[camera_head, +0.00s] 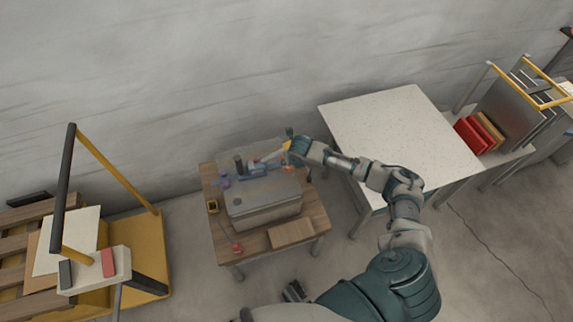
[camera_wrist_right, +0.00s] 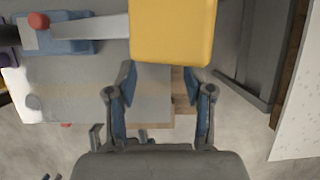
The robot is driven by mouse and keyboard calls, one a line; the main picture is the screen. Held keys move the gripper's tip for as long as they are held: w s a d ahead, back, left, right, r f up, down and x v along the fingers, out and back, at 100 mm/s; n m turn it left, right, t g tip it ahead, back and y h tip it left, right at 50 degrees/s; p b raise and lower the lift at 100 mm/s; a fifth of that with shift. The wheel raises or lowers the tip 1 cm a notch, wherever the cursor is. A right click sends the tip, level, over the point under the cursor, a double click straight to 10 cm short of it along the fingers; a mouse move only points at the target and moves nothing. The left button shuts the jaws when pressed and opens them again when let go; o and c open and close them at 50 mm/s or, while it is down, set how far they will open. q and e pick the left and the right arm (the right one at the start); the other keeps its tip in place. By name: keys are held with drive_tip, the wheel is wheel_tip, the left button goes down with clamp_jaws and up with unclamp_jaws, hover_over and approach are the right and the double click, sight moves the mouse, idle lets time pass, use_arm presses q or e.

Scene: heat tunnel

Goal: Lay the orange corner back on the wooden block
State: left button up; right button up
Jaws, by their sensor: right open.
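I cannot pick out the orange corner for certain. A yellow-orange block-shaped end (camera_wrist_right: 172,32) of a grey bar lies just ahead of my right gripper (camera_wrist_right: 160,88). It shows as a small yellow patch in the head view (camera_head: 287,146). The right gripper (camera_head: 297,147) is open, its fingers apart with nothing clearly held between them. A flat wooden block (camera_head: 291,232) lies at the front right of the small wooden table (camera_head: 262,244). A dark part (camera_head: 294,291) at the bottom of the head view may be my left gripper; its state is unclear.
A grey metal case (camera_head: 265,207) fills the table's middle. Behind it is a blue device (camera_head: 262,169) with the bar. A speckled white table (camera_head: 395,130) stands right; a yellow-framed cart (camera_head: 125,265) stands left.

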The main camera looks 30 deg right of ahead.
drive_tip(key=shift+x, duration=0.8)
drive_tip(key=x, duration=0.1)
drive_tip(key=b+x, duration=0.1)
drive_tip(key=x, duration=0.1)
drive_tip(key=shift+a+f, duration=0.35)
drive_tip(key=shift+a, duration=0.05)
drive_tip(key=shift+w+f+b, duration=0.2)
drive_tip(key=shift+b, duration=0.1)
drive_tip(key=shift+c, duration=0.5)
drive_tip(key=shift+d, duration=0.3)
clamp_jaws()
use_arm(q)
drive_tip(key=r, duration=0.4)
drive_tip(key=shift+w+r, duration=0.25)
drive_tip(key=shift+w, duration=0.15)
use_arm(e)
drive_tip(key=shift+a, duration=0.15)
